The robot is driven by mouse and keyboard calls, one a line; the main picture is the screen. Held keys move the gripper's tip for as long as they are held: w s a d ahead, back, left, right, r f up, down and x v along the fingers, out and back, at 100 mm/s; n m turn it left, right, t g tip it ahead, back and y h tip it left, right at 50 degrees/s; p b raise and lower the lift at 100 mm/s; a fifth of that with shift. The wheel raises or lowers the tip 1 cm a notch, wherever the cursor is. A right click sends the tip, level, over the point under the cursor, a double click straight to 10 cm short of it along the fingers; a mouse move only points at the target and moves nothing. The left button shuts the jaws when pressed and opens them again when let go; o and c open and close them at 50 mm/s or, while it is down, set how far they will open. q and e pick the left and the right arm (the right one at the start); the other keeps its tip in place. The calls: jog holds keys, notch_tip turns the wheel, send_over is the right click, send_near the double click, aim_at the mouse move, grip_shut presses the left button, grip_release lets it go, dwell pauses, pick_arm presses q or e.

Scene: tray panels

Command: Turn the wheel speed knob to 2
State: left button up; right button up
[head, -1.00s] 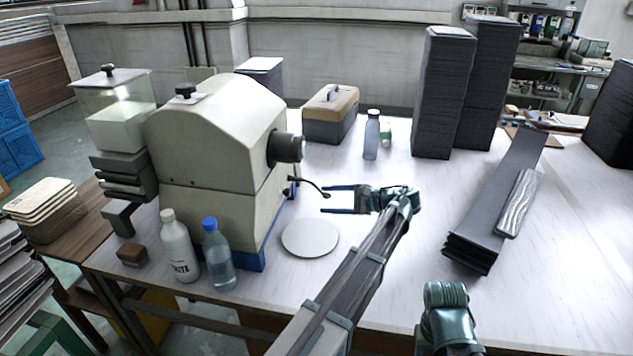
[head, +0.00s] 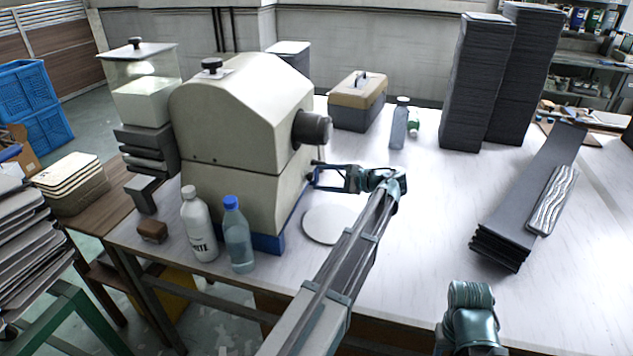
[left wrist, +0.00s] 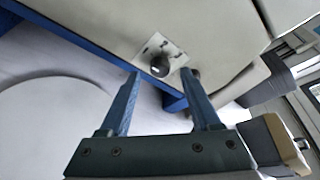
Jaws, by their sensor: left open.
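The wheel speed knob (left wrist: 160,67) is a small dark round knob on a pale square plate with dark marks, low on the cream machine (head: 240,125). In the left wrist view it shows just beyond and between my fingertips; I cannot tell whether they touch it. I cannot read its setting clearly. My left gripper (head: 314,177) is open, its fingertips close to the machine's lower right side. It also shows in the left wrist view (left wrist: 162,80) with one blue finger on each side of the knob. In the head view the knob is hidden around the gripper.
A black cylinder (head: 311,128) sticks out of the machine above my left gripper. A pale round disc (head: 330,224) lies on the table below it. Two bottles stand at the machine's front, a white one (head: 198,222) and a clear one (head: 238,235). The table's middle is clear.

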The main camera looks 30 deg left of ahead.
aim_at(310, 177)
pick_arm(q)
jog(key=shift+x, duration=1.3)
grip_shut()
